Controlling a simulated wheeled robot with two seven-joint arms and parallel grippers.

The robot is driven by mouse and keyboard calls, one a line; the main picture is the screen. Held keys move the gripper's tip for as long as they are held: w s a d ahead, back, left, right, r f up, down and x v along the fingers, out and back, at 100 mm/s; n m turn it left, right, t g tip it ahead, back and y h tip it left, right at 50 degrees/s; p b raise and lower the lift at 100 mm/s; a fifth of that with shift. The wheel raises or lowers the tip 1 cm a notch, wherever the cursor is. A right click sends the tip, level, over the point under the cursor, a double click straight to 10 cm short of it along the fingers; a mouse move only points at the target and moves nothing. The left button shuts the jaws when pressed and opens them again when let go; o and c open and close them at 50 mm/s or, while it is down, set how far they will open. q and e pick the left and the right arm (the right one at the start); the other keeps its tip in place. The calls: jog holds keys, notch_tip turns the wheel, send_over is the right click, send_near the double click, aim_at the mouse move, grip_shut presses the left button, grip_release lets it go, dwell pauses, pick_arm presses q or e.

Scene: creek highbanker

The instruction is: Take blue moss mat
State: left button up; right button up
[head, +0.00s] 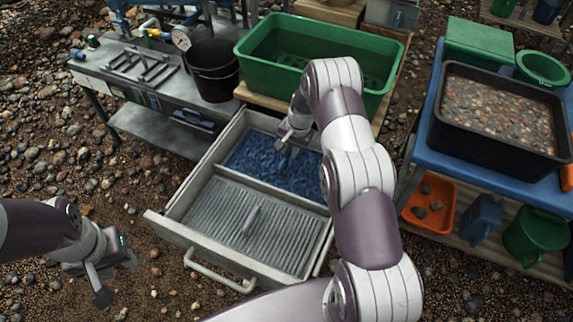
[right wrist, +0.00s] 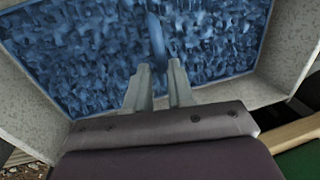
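The blue moss mat (head: 250,168) lies in the back compartment of a grey drawer-like tray (head: 158,222). It also fills the upper part of the right wrist view (right wrist: 80,50), where a raised blue ridge (right wrist: 156,36) stands on it. My right gripper (head: 288,150) points down over the mat. In the right wrist view its two fingers (right wrist: 157,72) are apart, with the ridge lined up with the gap between them. I cannot tell whether the fingertips touch the mat. My left gripper (head: 118,280) is open and empty at the lower left, away from the tray.
A grey ribbed panel with a handle (head: 230,220) fills the tray's front compartment. A green tub (head: 270,75) and black bucket (head: 212,72) stand behind. A blue table (head: 420,140) at right holds a black bin of gravel (head: 465,125). Pebbly ground lies open at left.

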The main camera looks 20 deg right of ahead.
aim_at(287, 155)
jog(key=f, duration=0.1)
jog(key=a+f, duration=0.1)
jog(key=f, duration=0.1)
jog(key=shift+w+f, duration=0.1)
jog(key=shift+w, duration=0.1)
jog(key=shift+w+d+f, duration=0.1)
jog(key=shift+w+f, duration=0.05)
jog(key=shift+f, duration=0.15)
grip_shut()
jog(key=shift+r, duration=0.1)
notch_tip(287, 155, up, 18)
jog(key=p, duration=0.1)
